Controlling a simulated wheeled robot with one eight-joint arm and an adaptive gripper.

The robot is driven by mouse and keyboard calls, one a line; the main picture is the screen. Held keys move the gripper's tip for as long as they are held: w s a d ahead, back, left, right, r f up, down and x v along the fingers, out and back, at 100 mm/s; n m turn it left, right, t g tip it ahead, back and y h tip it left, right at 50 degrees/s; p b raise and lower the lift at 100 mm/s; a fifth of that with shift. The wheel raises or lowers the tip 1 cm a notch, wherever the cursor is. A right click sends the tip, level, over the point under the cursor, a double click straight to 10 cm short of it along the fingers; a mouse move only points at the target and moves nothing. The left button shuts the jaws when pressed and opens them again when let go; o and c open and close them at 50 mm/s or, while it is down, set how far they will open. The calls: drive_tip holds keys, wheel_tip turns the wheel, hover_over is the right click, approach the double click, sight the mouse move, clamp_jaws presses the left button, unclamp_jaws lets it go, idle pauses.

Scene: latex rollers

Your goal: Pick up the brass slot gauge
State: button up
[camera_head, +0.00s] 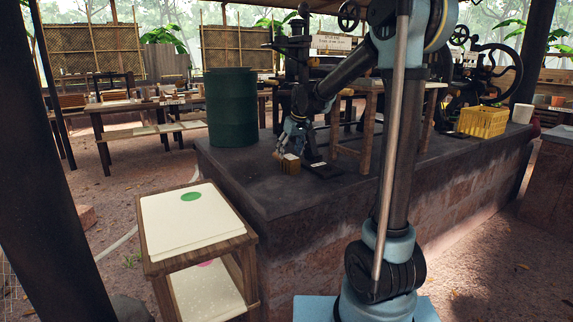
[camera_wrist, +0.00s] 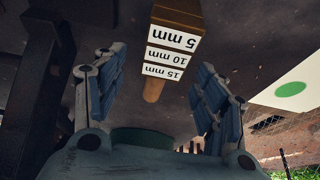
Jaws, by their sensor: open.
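The brass slot gauge (camera_wrist: 181,17) is a brown-gold block with white labels reading 5 mm, 10 mm and 15 mm, upside down in the wrist view. A short round brass piece (camera_wrist: 153,90) shows at its lower end. In the head view the gauge (camera_head: 290,165) is a small brass block on the dark stone platform (camera_head: 240,185). My gripper (camera_wrist: 160,62) is open, its two blue-grey fingers apart on either side of the gauge's lower end in the wrist view. In the head view my gripper (camera_head: 291,145) is just above the gauge. Whether either finger touches it cannot be told.
A green drum (camera_head: 231,107) stands on the platform to the left. A wooden stand (camera_head: 165,235) with a cream top and green disc is nearer. A yellow crate (camera_head: 483,121) is at the right.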

sight(287, 155)
drive_tip(key=shift+x, duration=2.2)
drive_tip(key=shift+a, duration=0.15)
drive_tip(key=shift+c, duration=0.6)
drive_tip(key=shift+r, duration=0.1)
drive_tip(key=c, duration=1.3)
